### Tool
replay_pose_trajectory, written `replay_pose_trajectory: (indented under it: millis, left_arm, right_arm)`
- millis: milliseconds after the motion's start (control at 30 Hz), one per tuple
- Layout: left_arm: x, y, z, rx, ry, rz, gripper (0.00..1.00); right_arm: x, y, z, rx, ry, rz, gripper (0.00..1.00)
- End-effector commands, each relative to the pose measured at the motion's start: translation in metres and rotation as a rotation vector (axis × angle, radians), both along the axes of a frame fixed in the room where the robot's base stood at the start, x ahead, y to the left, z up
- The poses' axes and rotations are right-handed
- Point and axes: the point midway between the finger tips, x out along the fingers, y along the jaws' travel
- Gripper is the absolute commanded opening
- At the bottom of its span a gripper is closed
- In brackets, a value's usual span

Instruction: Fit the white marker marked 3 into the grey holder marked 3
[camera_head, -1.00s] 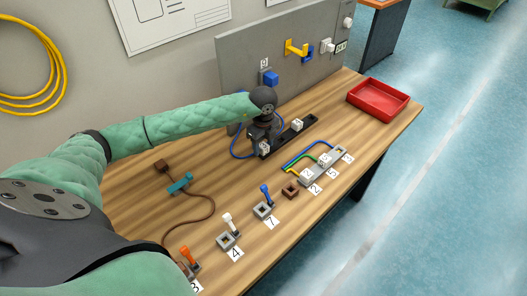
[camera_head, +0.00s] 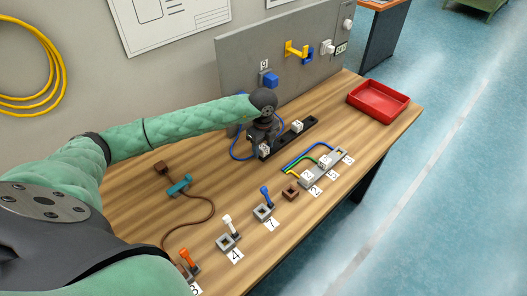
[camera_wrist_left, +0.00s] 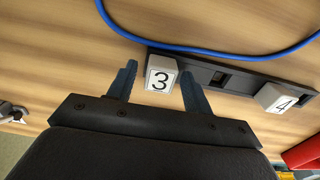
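The white marker marked 3 (camera_wrist_left: 161,77) is a small white block at the end of the black rail (camera_wrist_left: 235,85); it also shows in the head view (camera_head: 265,149). My left gripper (camera_wrist_left: 160,82) is open, with one finger on each side of the marker and a visible gap on both sides. In the head view the left gripper (camera_head: 262,138) is over the rail's near left end and its fingers are hard to make out. A label that reads as 3 (camera_head: 196,289) lies at the bottom edge by a grey holder (camera_head: 191,270) with an orange lever, partly hidden by my arm.
A white marker marked 4 (camera_wrist_left: 280,98) sits farther along the rail. A blue cable (camera_wrist_left: 220,53) curves behind the rail. Grey holders marked 4 (camera_head: 227,243) and 7 (camera_head: 263,211) stand along the table's front. A red tray (camera_head: 378,101) is at the far right.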

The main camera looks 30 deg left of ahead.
Motion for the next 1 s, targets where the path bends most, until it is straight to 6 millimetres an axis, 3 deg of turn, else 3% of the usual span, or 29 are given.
replay_pose_trajectory:
  millis: [33,200,1000]
  left_arm:
    - [0.0000,0.0000,0.0000,0.000,0.000,0.000,0.41]
    - [-0.0001,0.0000,-0.0001,0.000,0.000,0.000,0.08]
    - [0.0000,-0.0001,0.0063,0.000,0.000,0.000,0.06]
  right_arm:
    - [-0.0004,0.0001,-0.0002,0.000,0.001,0.000,0.36]
    - [-0.0019,0.0005,-0.0007,0.001,0.002,0.000,0.36]
    - [-0.0039,0.0033,0.0010,0.003,0.005,0.000,0.36]
